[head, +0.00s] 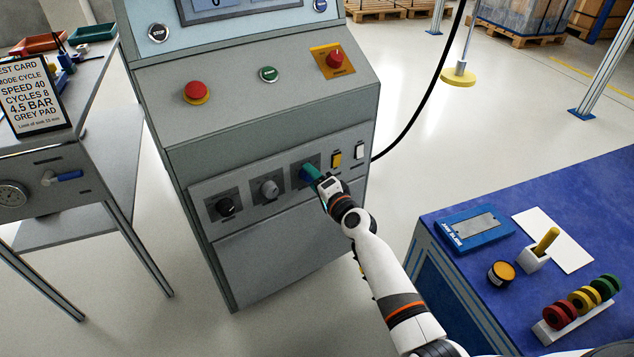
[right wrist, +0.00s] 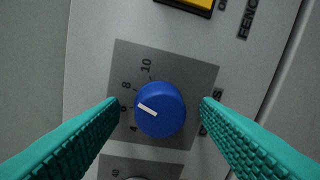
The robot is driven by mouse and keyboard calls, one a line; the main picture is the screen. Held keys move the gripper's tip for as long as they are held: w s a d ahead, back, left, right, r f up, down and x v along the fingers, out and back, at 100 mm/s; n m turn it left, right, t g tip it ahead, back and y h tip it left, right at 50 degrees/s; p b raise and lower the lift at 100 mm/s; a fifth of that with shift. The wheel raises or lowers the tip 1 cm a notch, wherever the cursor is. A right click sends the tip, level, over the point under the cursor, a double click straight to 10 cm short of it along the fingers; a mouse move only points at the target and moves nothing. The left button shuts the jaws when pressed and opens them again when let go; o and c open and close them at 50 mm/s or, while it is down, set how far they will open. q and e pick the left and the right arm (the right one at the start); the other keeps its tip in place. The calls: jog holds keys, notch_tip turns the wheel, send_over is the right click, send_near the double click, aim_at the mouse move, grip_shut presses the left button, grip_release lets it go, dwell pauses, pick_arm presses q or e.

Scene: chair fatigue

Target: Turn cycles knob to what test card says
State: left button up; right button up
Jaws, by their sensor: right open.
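The test card (head: 30,97) at the left of the head view reads mode cycle, speed 40, cycles 8, 4.5 bar, grey pad. The cycles knob (right wrist: 160,110) is blue, on a dark plate with a scale of 4, 6, 8 and 10. Its white pointer lies between 6 and 8. My right gripper (head: 314,174) is at this knob, the rightmost of three on the machine's lower panel, and largely hides it in the head view. In the right wrist view its teal fingers are open on either side of the knob, with a gap at each side. My left gripper is out of view.
A black knob (head: 226,207) and a grey knob (head: 269,189) sit left of the gripper. A yellow switch (head: 336,159) and a white switch (head: 360,151) are close on its right. A blue table (head: 450,215) with several items stands at right.

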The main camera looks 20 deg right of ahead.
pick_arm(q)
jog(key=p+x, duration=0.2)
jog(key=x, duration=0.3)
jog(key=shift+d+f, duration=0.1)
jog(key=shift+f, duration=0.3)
pick_arm(e)
jog(key=f+v, duration=0.1)
jog(key=v, duration=1.1)
jog(key=shift+r, duration=0.45)
